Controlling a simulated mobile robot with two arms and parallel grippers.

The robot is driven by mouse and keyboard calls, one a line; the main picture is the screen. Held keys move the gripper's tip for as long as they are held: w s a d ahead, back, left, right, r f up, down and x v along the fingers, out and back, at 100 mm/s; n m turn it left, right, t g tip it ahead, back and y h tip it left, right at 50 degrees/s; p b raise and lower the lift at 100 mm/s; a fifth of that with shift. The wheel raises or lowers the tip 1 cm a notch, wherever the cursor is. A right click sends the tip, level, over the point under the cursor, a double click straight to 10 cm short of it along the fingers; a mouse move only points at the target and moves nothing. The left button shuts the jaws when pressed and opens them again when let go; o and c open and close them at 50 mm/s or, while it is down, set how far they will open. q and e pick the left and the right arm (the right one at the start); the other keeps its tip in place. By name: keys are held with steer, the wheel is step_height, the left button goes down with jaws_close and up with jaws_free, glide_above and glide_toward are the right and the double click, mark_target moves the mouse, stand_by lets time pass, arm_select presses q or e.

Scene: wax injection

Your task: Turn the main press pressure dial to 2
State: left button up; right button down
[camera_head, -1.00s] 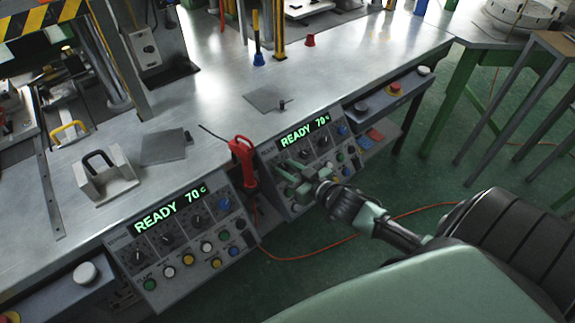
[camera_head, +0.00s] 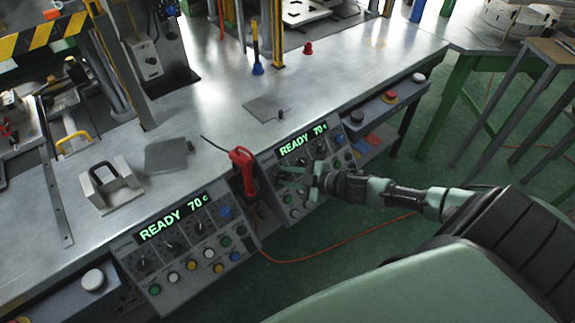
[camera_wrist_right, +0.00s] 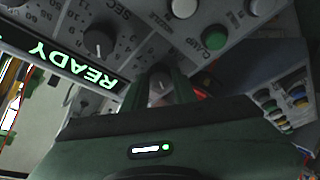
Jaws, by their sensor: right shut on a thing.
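My right gripper (camera_head: 296,178) is at the left part of the right-hand control panel (camera_head: 336,138), whose green display reads READY 70. In the right wrist view its two fingers (camera_wrist_right: 161,90) stand on either side of a grey dial knob (camera_wrist_right: 160,82) and are shut on it. Part of that dial's scale shows around the fingers, but its setting cannot be read. A second dark dial (camera_wrist_right: 98,43) marked SEC sits beside it, free of the gripper. In the head view my gripper hides the held dial. My left gripper is not in view.
A left-hand control panel (camera_head: 185,245) also reads READY 70. A red-handled tool (camera_head: 244,170) hangs between the panels, with an orange cable (camera_head: 330,243) on the floor. Push buttons (camera_wrist_right: 214,38) lie close to my fingers.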

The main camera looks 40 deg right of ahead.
steer(key=shift+n, duration=0.5)
steer(key=c, duration=1.1)
jaws_free()
steer(key=shift+s, duration=0.1)
steer(key=shift+v, duration=3.8)
steer(key=shift+d+r, duration=0.1)
